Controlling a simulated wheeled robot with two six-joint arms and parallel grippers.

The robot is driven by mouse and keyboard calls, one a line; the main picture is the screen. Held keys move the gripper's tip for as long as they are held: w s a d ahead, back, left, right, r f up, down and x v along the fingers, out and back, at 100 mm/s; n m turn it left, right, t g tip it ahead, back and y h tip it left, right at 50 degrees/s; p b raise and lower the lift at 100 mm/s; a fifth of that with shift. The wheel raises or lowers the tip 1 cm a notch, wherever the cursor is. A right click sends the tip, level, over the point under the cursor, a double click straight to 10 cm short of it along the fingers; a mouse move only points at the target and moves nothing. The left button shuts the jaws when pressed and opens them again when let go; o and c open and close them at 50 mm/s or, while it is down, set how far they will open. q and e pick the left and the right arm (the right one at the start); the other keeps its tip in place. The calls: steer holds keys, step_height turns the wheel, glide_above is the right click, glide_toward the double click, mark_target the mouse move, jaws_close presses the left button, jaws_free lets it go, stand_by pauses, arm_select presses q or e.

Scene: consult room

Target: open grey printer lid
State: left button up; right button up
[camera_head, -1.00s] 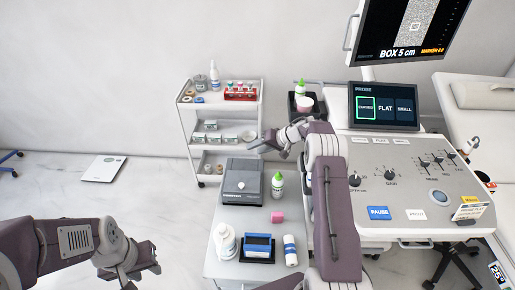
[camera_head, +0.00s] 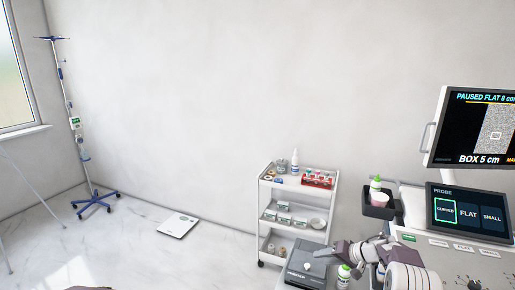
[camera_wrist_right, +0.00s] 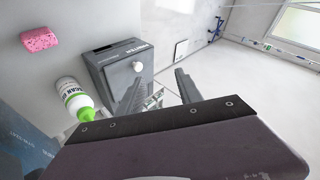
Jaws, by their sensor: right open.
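The grey printer (camera_head: 303,270) stands at the bottom of the head view, partly cut off by the frame edge, with its lid looking shut. In the right wrist view the printer (camera_wrist_right: 108,68) shows dark grey with a pale round knob (camera_wrist_right: 137,66) on it. My right gripper (camera_head: 330,252) is beside and over the printer's right part in the head view. Its two fingers are spread apart with nothing between them in the right wrist view (camera_wrist_right: 158,92); they look apart from the knob. My left gripper is out of view.
A white shelf cart (camera_head: 262,215) stands behind the printer. The ultrasound console (camera_head: 470,255) is at the right. Open floor lies left, with a flat scale (camera_head: 178,225).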

steer(key=a+r+t+p, duration=0.1)
steer(key=a+r+t, duration=0.1)
steer(key=a+r, duration=0.5)
steer(key=s+a+r+t+p, duration=0.1)
steer(key=a+r, duration=0.2)
steer(key=r, duration=0.8)
steer(key=a+r+t+p, duration=0.15)
steer(key=a+r, duration=0.35)
steer(key=r, duration=0.5)
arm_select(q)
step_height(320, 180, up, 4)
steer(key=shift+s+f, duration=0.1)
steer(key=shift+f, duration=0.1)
arm_select(e)
steer(key=s+d+f+g+h, duration=0.2)
steer(key=s+f, duration=0.5)
steer(key=s, duration=0.4)
steer(key=s+d+f+n+g+h, duration=0.1)
steer(key=s+d+f+g+h, duration=0.1)
steer(key=s+f, duration=0.5)
steer(key=s+d+f+n+g+h, duration=0.1)
steer(key=s+d+f+g+h, duration=0.2)
steer(key=s, duration=1.4)
step_height(320, 180, down, 4)
steer(key=g, duration=0.3)
steer(key=shift+s+d+f, duration=0.25)
steer(key=shift+d, duration=0.15)
